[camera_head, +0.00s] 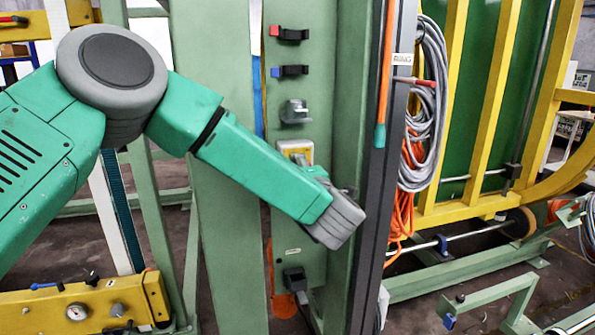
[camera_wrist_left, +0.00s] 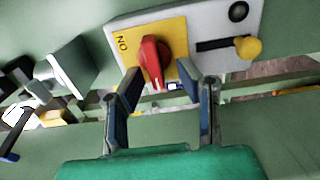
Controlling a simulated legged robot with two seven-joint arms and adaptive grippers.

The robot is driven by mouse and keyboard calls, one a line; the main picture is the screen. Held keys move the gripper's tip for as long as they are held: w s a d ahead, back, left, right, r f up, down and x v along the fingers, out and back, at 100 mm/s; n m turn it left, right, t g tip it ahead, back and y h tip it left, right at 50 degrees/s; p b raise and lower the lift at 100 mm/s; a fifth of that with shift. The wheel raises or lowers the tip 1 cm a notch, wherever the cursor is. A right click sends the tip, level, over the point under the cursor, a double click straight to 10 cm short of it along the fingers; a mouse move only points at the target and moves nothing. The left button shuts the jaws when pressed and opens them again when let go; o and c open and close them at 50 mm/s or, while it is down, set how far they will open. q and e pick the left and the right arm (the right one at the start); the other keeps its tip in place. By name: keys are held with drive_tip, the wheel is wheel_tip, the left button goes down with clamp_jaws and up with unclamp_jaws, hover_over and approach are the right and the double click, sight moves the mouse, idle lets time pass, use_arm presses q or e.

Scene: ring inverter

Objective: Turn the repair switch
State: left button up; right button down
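The repair switch is a red knob (camera_wrist_left: 152,62) on a yellow plate marked "ON" (camera_wrist_left: 123,42), set in a light grey box (camera_wrist_left: 212,28). In the left wrist view my left gripper (camera_wrist_left: 165,85) is open, its two fingers apart with the lower end of the red knob in the gap between their tips. I cannot tell whether a finger touches the knob. In the head view the left arm comes in from the left, and its gripper (camera_head: 338,215) is at the green post. The red knob is hidden there; part of the switch box (camera_head: 296,148) shows above the arm. My right gripper is not in view.
A yellow knob (camera_wrist_left: 247,47) sits right of the switch on the same box. Red (camera_head: 290,34) and blue (camera_head: 290,71) connectors are higher on the green post. Coiled grey cables (camera_head: 425,110) hang to the right. A yellow panel with a gauge (camera_head: 77,311) is at lower left.

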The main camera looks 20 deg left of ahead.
use_arm(q)
drive_tip(key=v, duration=1.2)
drive_tip(key=shift+w+f, duration=0.15)
drive_tip(key=shift+f, duration=0.05)
